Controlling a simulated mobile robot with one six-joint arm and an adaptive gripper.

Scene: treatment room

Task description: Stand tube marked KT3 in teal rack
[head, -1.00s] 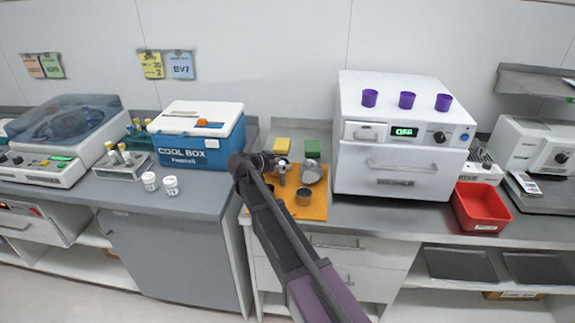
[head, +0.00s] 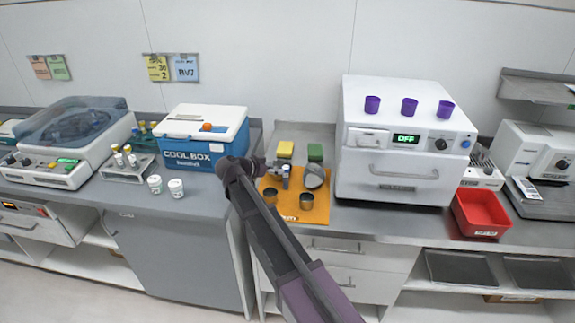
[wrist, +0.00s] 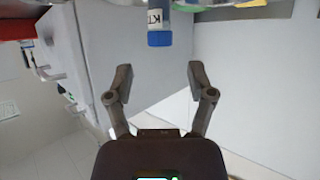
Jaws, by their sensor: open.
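A tube with a blue cap (wrist: 159,38) and a white label, on which "KT" can be read, shows at the top of the wrist view. The rest of the label and the tube's far end are cut off. My gripper (wrist: 160,77) is open and empty, with the cap ahead of and between its fingertips, not touching them. In the head view my gripper (head: 272,168) is over the back left of the orange mat (head: 323,205). A teal rack (head: 144,131) with tubes seems to stand behind the grey rack, partly hidden.
The cool box (head: 202,140) is left of my gripper, the white washer (head: 400,150) right. A grey tube rack (head: 128,172) and white jars (head: 176,188) stand further left.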

